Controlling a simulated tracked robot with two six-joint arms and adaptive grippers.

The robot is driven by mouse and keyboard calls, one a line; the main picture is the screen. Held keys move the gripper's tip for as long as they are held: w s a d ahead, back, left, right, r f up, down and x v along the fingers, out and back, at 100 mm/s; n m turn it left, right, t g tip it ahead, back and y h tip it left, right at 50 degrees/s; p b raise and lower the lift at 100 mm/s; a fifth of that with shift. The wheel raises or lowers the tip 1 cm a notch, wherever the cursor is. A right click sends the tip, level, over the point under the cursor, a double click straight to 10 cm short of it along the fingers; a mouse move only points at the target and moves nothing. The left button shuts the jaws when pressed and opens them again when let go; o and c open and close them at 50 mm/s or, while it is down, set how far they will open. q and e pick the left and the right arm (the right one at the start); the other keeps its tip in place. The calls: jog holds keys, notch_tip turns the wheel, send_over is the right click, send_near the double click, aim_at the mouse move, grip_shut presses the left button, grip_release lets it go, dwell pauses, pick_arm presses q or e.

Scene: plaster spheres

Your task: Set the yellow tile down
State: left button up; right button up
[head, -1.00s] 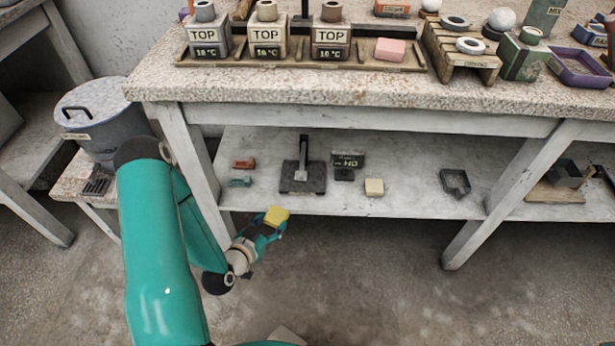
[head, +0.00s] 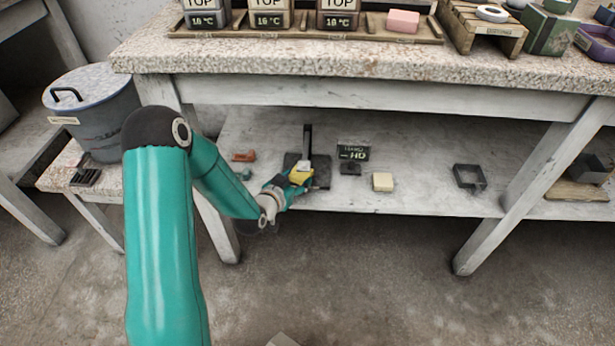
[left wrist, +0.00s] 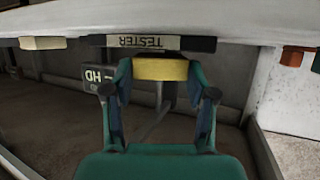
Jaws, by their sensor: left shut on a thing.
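The yellow tile (head: 300,175) is between the fingers of my left gripper (head: 297,180), which is shut on it. In the head view it is over the lower shelf, in front of a dark stand (head: 320,173) with an upright post. In the left wrist view the picture is upside down, and the tile (left wrist: 160,69) spans the two teal fingertips. There it sits close to the edge of the dark base labelled TESTER (left wrist: 143,42). I cannot tell whether tile and base touch. My right gripper is not in view.
On the lower shelf (head: 420,190) are a cream block (head: 382,182), a dark labelled display (head: 353,152), an orange block (head: 244,157) and a dark square frame (head: 469,177). The shelf between cream block and frame is clear. The tabletop edge (head: 350,66) overhangs above.

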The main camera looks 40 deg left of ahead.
aim_at(300, 174)
pick_arm(q)
jog(key=w, duration=0.3)
jog(key=shift+w+a+b, duration=0.3)
jog(key=shift+w, duration=0.1)
jog(key=shift+f+b, duration=0.35)
jog(key=shift+f, duration=0.05)
jog(key=shift+r, duration=0.1)
jog(key=o, duration=1.2)
jog(key=shift+s+r, duration=0.1)
